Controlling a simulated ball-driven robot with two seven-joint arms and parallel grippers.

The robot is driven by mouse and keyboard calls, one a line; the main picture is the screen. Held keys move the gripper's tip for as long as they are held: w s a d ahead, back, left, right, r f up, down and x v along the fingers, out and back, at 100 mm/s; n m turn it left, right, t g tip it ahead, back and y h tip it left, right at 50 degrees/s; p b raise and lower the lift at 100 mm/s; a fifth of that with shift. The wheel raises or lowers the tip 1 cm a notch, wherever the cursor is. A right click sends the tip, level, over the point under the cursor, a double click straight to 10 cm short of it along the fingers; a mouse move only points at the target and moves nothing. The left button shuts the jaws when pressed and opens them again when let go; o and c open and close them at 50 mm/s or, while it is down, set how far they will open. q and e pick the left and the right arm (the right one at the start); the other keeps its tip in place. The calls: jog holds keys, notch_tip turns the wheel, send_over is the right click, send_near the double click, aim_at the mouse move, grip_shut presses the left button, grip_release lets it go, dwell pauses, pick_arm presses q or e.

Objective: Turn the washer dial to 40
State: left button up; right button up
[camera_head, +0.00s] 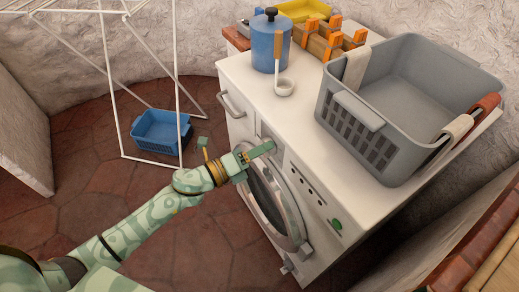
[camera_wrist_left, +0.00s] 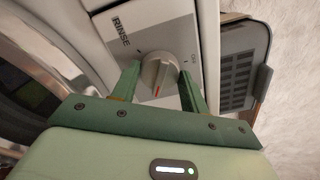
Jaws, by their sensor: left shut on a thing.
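The washer (camera_head: 252,92) is white, with a round door and a control panel on its front. My left gripper (camera_head: 262,148) is at the upper part of that front, at the panel. In the left wrist view the washer dial (camera_wrist_left: 157,72) is a round grey-white knob with a red pointer line. The two green fingers are shut on it from both sides. The word RINSE is printed to the left of the dial, and a small mark sits to its right, too small to read surely. The dial is hidden by the gripper in the head view. My right gripper is not in view.
A grey laundry basket (camera_head: 345,103) with cloths over its rim stands on the washer. A blue lidded pot (camera_head: 267,45), a ladle (camera_head: 284,87) and a wooden caddy (camera_head: 318,42) stand behind. A blue crate (camera_head: 155,140) and a white drying rack (camera_head: 109,72) are on the floor at left.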

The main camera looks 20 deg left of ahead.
pick_arm(q)
jog(key=shift+f, duration=0.1)
jog(key=o, duration=1)
jog(key=p+v, duration=0.1)
jog(key=v, duration=1.5)
jog(key=shift+s+a+p, duration=0.1)
jog(key=shift+s+p, duration=0.05)
jog(key=shift+p, duration=0.2)
